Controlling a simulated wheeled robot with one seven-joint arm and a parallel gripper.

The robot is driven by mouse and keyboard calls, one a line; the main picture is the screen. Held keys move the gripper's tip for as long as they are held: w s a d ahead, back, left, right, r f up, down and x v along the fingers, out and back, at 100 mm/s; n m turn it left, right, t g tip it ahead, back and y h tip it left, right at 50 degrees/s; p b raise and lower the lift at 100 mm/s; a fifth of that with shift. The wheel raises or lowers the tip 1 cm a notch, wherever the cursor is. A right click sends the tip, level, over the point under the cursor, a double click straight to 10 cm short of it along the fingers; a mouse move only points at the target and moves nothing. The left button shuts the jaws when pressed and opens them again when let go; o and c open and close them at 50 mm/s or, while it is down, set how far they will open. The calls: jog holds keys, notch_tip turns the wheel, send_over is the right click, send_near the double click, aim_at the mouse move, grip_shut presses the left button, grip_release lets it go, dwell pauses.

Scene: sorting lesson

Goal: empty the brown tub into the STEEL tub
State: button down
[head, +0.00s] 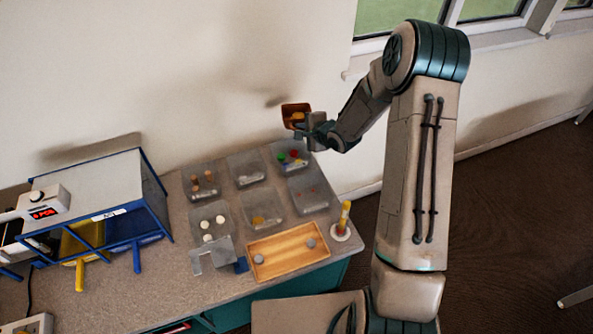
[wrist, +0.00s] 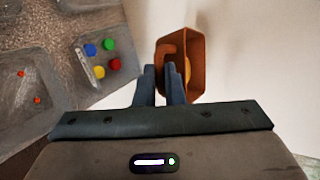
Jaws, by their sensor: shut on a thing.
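The brown tub (head: 296,108) is in the air beyond the back right corner of the worktop. In the wrist view it (wrist: 203,60) is tilted, its open side partly facing the camera, with something orange and yellow inside. My gripper (head: 306,122) is shut on its near wall; the fingers also show in the wrist view (wrist: 161,75). Several grey tubs stand on the worktop. One tub (head: 276,163) holds red, green, blue and yellow pieces; another (head: 320,204) holds small red bits. I cannot tell which grey tub is the STEEL one.
A wooden tray (head: 290,262) with two grey discs lies at the front, next to a yellow-handled item (head: 345,215). Bent grey plates (head: 212,255) lie left of it. A blue-framed rack (head: 100,200) stands on the left. The wall (head: 250,60) is close behind.

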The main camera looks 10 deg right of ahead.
jog(key=s+a+f+n+g+y+p, duration=0.2)
jog(key=s+f+n+g, duration=0.6)
jog(key=n, duration=0.7)
jog(key=shift+s+a+f+y, duration=0.4)
jog(key=shift+s+a+y, duration=0.2)
jog(key=shift+s+y, duration=0.45)
jog(key=n+t+b, duration=0.1)
jog(key=b, duration=0.4)
jog(key=f+n+t+h+b, duration=0.1)
jog(key=b, duration=0.5)
jog(key=shift+s+a+t+b, duration=0.1)
jog(key=shift+t+b, duration=0.2)
jog(key=shift+b, duration=0.3)
jog(key=shift+s+f+n+b, duration=0.15)
jog(key=shift+n+b, duration=0.25)
jog(key=shift+b, duration=0.45)
